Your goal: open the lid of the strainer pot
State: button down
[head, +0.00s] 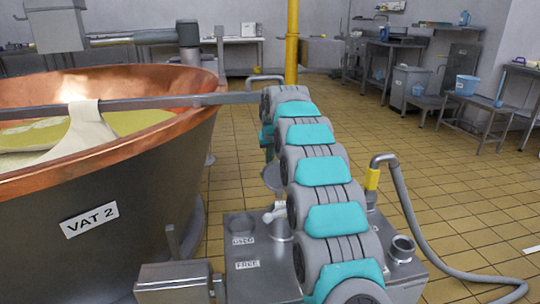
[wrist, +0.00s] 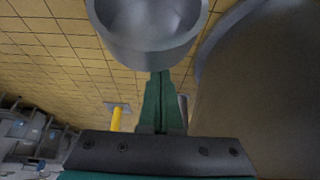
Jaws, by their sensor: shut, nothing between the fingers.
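My gripper (wrist: 160,76) shows in the wrist view with its green fingers together and nothing between them. Its tips are at the lower edge of a round grey hollow vessel (wrist: 148,50), which looks like the strainer pot or its lid; I cannot tell which, or whether they touch.
The copper vat (head: 150,150) labelled VAT 2 stands at left, with a bar (head: 190,101) across it. A grey hose (head: 405,200) runs over the tiled floor at right. Benches and a blue bucket (head: 467,84) stand at the back right. Floor between is clear.

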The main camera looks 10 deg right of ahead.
jog(key=shift+w+f, duration=0.9)
jog(key=shift+f, duration=0.15)
